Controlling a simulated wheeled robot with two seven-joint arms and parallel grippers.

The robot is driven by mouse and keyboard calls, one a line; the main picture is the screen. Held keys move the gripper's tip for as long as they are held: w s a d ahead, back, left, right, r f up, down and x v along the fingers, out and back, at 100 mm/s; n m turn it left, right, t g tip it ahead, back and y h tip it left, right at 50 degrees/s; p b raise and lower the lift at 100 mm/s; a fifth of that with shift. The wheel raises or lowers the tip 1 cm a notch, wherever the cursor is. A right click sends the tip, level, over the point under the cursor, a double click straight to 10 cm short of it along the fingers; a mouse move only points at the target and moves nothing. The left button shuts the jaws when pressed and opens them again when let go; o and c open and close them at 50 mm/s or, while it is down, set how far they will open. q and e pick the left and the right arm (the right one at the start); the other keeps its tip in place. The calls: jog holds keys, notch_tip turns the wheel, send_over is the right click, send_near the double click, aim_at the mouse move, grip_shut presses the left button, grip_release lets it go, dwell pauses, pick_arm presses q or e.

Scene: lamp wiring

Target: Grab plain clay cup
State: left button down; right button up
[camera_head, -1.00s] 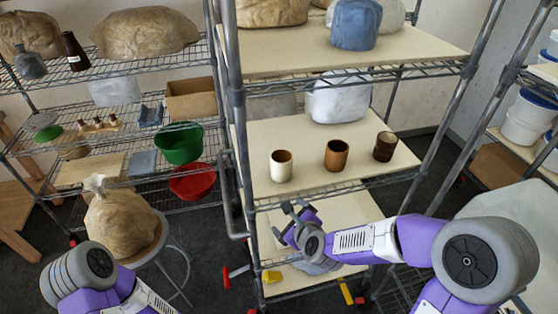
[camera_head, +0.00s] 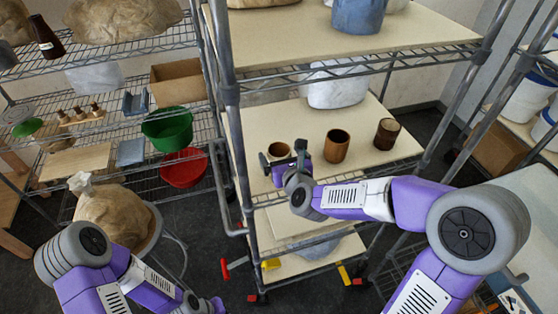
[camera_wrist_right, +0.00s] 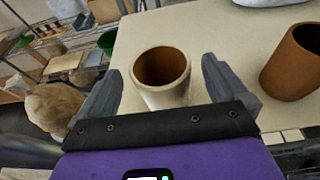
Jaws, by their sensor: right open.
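Three cups stand in a row on the middle shelf. A pale cream cup with a brown inside (camera_head: 278,149) is at the left, a plain reddish-brown cup (camera_head: 336,147) in the middle, and a darker brown cup (camera_head: 386,134) at the right. My right gripper (camera_head: 284,160) is open in front of the cream cup and hides much of its body. In the right wrist view the cream cup (camera_wrist_right: 161,82) stands upright between the two spread fingers, with gaps on both sides. The middle cup (camera_wrist_right: 292,65) is outside the right finger. My left gripper's fingers are out of view.
An upper shelf (camera_head: 270,52) with a blue-grey wrapped pot (camera_head: 357,14) hangs above the cups. A grey rack post (camera_head: 231,105) stands to the left. A white wrapped pot (camera_head: 338,86) sits behind. The shelf is bare between the cups.

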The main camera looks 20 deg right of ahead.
jog(key=shift+x, duration=1.35)
jog(key=shift+c, duration=0.2)
jog(key=c, duration=1.2)
